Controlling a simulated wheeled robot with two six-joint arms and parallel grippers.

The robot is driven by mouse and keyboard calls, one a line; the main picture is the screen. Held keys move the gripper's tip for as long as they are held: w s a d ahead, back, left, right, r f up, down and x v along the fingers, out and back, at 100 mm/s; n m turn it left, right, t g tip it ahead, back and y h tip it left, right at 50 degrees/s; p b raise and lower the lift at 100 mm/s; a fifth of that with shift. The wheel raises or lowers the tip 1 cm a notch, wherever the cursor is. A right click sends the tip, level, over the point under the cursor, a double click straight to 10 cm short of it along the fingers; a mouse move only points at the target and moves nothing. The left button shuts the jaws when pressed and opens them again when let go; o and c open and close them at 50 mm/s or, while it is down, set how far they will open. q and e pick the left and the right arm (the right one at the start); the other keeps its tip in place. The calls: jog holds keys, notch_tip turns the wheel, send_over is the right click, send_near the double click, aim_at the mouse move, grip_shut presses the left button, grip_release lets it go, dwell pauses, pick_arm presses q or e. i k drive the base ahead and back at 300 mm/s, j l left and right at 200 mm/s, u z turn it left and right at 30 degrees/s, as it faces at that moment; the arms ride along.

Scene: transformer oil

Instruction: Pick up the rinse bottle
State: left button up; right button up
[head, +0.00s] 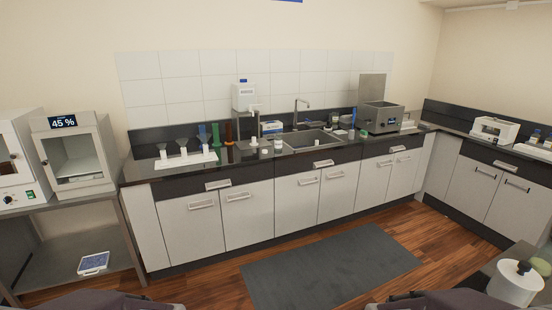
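I cannot tell for sure which item is the rinse bottle. Several small bottles stand on the dark counter left of the sink, among them a white one (278,144) by the sink's left edge. A larger white container with a blue cap (243,95) sits on a raised stand behind them. Labels are too small to read. Only dark parts of my arms show at the bottom edge, far from the counter. Neither gripper's fingers are in view.
The long counter (165,173) holds a white rack, coloured cylinders, a sink (312,138) and a grey bath (381,118). A steel table (60,195) with cabinets stands left. A white pot (514,285) is at bottom right. A grey mat (330,268) lies on open floor.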

aim_at(278, 139)
jog(key=i, duration=1.95)
jog(key=i+l+u, duration=0.1)
jog(key=i+u, duration=0.25)
jog(key=i, duration=0.15)
jog(key=i+l+u, duration=0.2)
jog(key=i+u, duration=0.15)
jog(key=i+l+u, duration=0.3)
jog(key=i, duration=0.25)
